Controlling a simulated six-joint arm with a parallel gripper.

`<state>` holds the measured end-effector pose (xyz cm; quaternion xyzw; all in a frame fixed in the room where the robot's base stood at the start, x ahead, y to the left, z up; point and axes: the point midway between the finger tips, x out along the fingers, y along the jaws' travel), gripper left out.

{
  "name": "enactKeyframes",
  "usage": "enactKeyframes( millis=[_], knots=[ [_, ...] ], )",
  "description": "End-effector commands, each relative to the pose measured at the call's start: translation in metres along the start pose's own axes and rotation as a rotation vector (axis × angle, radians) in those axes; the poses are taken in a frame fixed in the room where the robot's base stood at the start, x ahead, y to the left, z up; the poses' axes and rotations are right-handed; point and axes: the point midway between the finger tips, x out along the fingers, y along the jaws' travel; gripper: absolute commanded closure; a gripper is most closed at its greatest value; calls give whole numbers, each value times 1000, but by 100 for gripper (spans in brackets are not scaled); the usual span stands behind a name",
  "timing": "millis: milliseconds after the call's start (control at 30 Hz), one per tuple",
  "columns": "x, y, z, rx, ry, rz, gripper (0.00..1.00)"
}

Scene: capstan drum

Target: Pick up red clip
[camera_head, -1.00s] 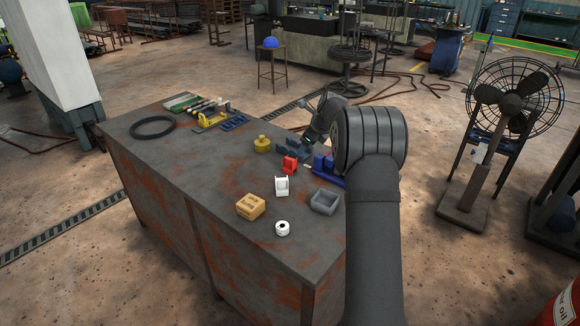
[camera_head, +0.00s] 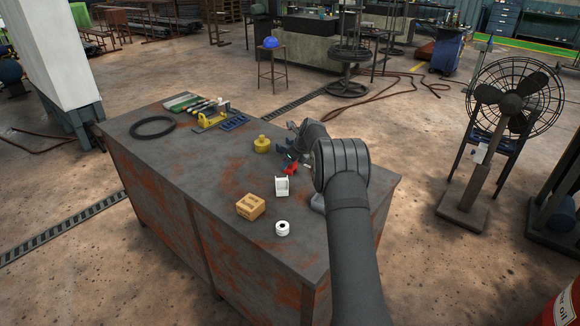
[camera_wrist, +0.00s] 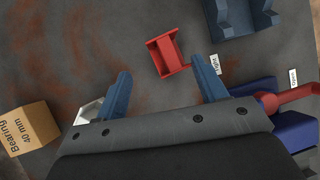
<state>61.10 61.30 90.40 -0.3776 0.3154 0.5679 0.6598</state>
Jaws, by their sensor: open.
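The red clip (camera_wrist: 168,54) lies on the dark worktop in the wrist view, an open-sided red block just ahead of my fingertips. My gripper (camera_wrist: 161,68) is open, with its two blue fingers apart and nothing between them; the clip is in front of the gap, nearer the right finger. In the head view the red clip (camera_head: 290,169) shows only in part, with my gripper (camera_head: 291,154) over it and my wrist beside it.
A blue-grey holder (camera_wrist: 240,20) stands beyond the clip, and a red-handled tool (camera_wrist: 300,96) lies right. A bearing box (camera_wrist: 22,130), a white holder (camera_head: 282,186), a white roll (camera_head: 282,228) and a yellow pot (camera_head: 262,144) stand nearby. The worktop's left half has bare room.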

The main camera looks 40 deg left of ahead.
Motion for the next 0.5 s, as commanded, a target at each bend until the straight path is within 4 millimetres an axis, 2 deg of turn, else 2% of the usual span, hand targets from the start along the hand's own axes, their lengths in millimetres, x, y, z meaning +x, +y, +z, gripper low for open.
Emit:
enactKeyframes(
  millis=[167,500],
  knots=[
    [9,-1,0,0,0,0,35],
    [46,-6,0,0,0,-1,35]
  ],
)
